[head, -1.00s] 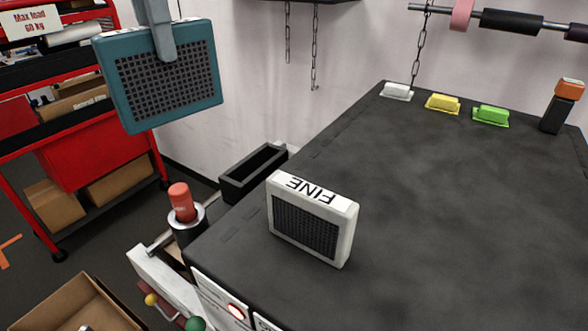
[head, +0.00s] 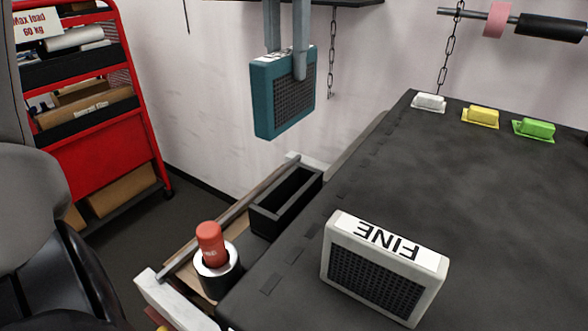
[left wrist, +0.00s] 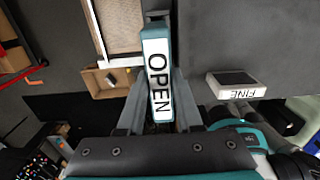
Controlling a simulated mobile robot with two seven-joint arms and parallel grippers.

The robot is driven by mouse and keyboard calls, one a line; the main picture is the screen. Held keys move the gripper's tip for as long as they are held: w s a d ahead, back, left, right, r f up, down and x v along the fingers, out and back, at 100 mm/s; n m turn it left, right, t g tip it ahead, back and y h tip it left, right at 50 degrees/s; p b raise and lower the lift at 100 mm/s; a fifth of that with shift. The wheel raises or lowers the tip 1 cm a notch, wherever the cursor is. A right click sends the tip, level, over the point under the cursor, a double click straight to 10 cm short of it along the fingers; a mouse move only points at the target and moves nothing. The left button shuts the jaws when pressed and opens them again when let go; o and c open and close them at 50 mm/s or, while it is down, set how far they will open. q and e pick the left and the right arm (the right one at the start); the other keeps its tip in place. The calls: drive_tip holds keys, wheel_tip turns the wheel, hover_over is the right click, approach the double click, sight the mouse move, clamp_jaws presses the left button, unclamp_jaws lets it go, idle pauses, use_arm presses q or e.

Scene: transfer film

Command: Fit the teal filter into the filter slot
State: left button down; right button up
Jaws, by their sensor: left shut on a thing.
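The teal filter (head: 284,95), a thin box with a dark mesh face, hangs upright in my left gripper (head: 300,72). The gripper is shut on its upper part. In the left wrist view the filter (left wrist: 158,75) shows its white "OPEN" label between the fingers. An open-topped black rectangular holder (head: 286,203), which looks like the filter slot, is empty beside the dark table. In the head view the filter appears above it, clearly apart; I cannot tell whether they line up. I cannot make out the slot in the left wrist view. My right gripper is not in view.
A white "FINE" filter (head: 384,268) stands on the dark table (head: 450,190). A red-topped cylinder (head: 210,245) stands in front of the holder. White, yellow and green blocks (head: 480,118) line the table's back. A red shelf cart (head: 105,150) is at left.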

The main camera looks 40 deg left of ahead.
sight(287, 91)
use_arm(q)
wheel_tip(287, 91, down, 17)
drive_tip(key=p, duration=0.1)
idle(0.3)
drive_tip(key=shift+f, duration=0.15)
drive_tip(key=c, duration=0.6)
unclamp_jaws()
wheel_tip(287, 91, up, 12)
drive_tip(key=shift+r+b, duration=0.2)
drive_tip(key=shift+b, duration=0.2)
